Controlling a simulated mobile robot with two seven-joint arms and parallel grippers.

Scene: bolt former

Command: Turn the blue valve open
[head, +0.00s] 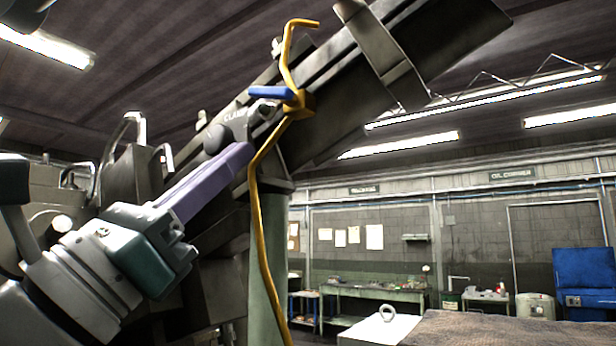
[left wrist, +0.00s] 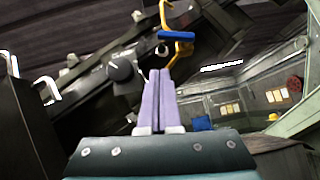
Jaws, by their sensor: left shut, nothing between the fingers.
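The blue valve handle (head: 271,92) sits on a yellow pipe (head: 257,200) that runs up the front of the machine. The handle lies roughly level and points left from the brass-yellow valve body (head: 301,104). In the left wrist view the blue handle (left wrist: 176,36) is above and slightly right of my fingertips. My left gripper (head: 244,152) has purple fingers, shut and empty, and points up and right to just below the handle. In the left wrist view its fingers (left wrist: 159,74) are pressed together. A gap shows between fingertips and handle. My right gripper is not in view.
A dark round knob (head: 214,138) by a "CLAMP" label is close to the left of my fingertips. The big dark machine beam (head: 400,60) slants up right behind the valve. A workbench (head: 370,292) and a blue cabinet (head: 582,282) stand far back right.

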